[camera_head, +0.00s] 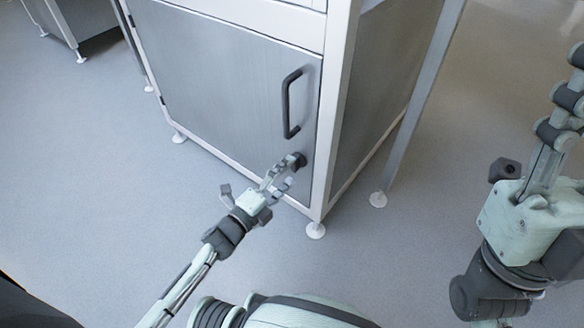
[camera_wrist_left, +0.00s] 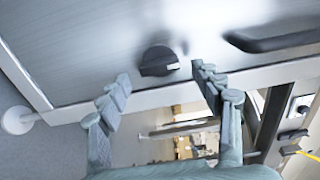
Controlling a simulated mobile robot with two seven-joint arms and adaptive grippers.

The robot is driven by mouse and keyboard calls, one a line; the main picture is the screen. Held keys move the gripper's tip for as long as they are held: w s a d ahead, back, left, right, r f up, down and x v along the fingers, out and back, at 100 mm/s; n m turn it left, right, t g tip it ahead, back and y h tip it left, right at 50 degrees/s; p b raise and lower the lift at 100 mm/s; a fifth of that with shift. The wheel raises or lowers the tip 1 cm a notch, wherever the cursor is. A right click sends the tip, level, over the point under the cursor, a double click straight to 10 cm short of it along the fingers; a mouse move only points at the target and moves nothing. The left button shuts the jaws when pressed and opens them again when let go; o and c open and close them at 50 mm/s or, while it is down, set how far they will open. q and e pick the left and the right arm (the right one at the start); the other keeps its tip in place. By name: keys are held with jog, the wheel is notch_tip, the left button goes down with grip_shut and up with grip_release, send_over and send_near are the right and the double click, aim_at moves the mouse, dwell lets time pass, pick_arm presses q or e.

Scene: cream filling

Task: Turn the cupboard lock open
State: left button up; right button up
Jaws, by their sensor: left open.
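The metal cupboard door (camera_head: 220,85) is shut, with a dark vertical handle (camera_head: 290,104) near its right edge. The round dark lock knob (camera_head: 299,159) sits below the handle. My left gripper (camera_head: 278,179) is at the lower right of the door, its fingers pointing at the knob. In the left wrist view the knob (camera_wrist_left: 158,61) lies ahead of and between the two open fingertips (camera_wrist_left: 160,80), with a small light mark on its right side. The fingers look apart from it, though contact is hard to judge. My right gripper (camera_head: 567,95) is at the right edge, partly cut off.
The cupboard stands on white feet (camera_head: 316,230) on a grey floor (camera_head: 90,180). A metal leg (camera_head: 415,110) stands right of it. Another metal unit (camera_head: 75,22) is at the far left. In the left wrist view the handle (camera_wrist_left: 275,41) is right of the knob.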

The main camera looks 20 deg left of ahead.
pick_arm(q)
jog(key=v, duration=0.9)
jog(key=shift+s, duration=0.2)
